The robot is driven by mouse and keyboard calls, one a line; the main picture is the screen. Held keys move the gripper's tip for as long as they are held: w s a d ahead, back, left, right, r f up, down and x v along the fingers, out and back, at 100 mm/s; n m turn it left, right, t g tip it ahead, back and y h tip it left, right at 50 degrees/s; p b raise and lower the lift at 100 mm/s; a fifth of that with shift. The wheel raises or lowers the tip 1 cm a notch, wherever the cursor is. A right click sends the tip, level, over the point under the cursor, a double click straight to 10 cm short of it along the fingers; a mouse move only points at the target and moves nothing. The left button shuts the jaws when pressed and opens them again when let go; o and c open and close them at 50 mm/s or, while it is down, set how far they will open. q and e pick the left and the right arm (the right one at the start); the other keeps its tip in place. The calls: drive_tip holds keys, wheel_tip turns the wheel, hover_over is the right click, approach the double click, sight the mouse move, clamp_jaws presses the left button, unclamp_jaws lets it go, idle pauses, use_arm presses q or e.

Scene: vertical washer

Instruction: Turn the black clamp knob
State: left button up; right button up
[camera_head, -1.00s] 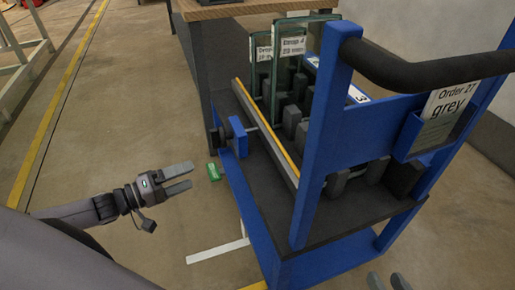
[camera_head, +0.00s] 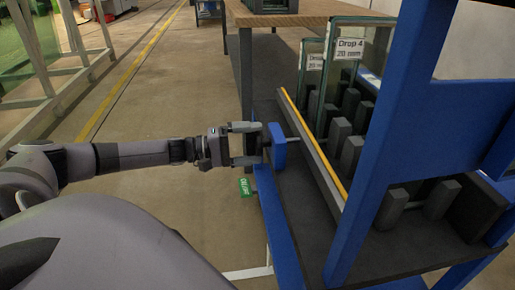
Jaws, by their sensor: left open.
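The black clamp knob (camera_head: 264,143) is small and dark. It sits on the left side of the blue clamp bracket (camera_head: 279,148) at the edge of the blue cart, and a rod runs from the bracket toward the glass rack. My left gripper (camera_head: 259,144) is open and points right, one finger above and one below the knob's level. The fingertips are at the knob, which is partly hidden; I cannot tell whether they touch it. My right gripper is not in view.
The blue cart's upright post (camera_head: 375,150) stands at the right. Labelled glass panes (camera_head: 345,80) stand among dark rack blocks. A wooden-topped table (camera_head: 280,15) is behind. A green tag (camera_head: 246,187) shows below the gripper.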

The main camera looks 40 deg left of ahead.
use_arm(q)
drive_tip(key=shift+x, duration=0.85)
drive_tip(key=c, duration=1.1)
drive_tip(key=shift+o, duration=0.2)
